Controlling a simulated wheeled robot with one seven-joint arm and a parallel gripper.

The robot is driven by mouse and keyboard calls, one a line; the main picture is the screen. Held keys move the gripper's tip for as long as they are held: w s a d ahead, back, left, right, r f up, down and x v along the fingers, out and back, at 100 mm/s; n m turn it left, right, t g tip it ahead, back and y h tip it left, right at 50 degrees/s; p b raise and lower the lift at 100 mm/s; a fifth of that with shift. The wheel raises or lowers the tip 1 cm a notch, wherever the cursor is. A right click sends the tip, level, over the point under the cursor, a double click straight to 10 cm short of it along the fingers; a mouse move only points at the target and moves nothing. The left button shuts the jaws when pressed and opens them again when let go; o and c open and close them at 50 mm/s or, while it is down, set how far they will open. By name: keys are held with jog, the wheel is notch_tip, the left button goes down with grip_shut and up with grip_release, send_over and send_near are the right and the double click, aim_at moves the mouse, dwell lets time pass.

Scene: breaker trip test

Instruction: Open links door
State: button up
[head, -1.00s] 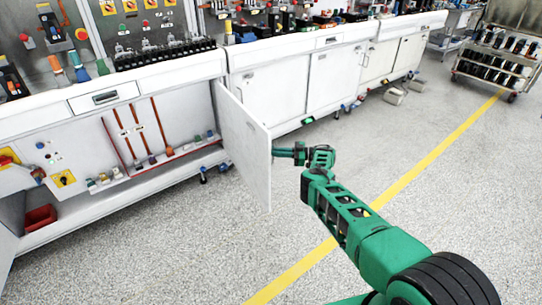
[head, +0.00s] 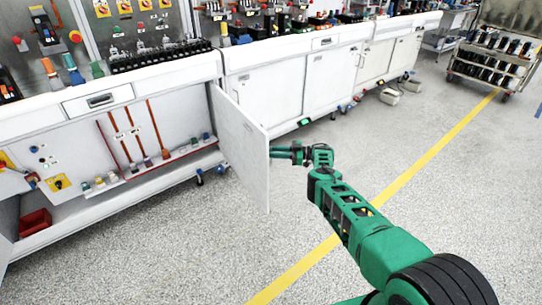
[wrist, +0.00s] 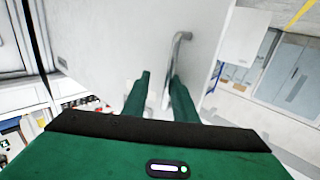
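The links door (head: 240,150) is a white cabinet panel.
Inside the cabinet are red-brown vertical bars (head: 157,128), a shelf of small parts and a red bin (head: 35,222). Closed white cabinets (head: 330,80) continue to the right. A wheeled rack (head: 495,60) stands at the far right. The grey floor (head: 430,220) with its yellow line is clear.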

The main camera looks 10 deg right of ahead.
jog(key=shift+s+d+r, duration=0.1)
jog(key=shift+d+r, duration=0.05)
jog(key=shift+d, duration=0.15)
dwell(0.4)
jog(key=v, duration=1)
jog(key=shift+w+d+f, duration=0.2)
jog(key=shift+w+d, duration=0.05)
jog(key=shift+d, duration=0.15)
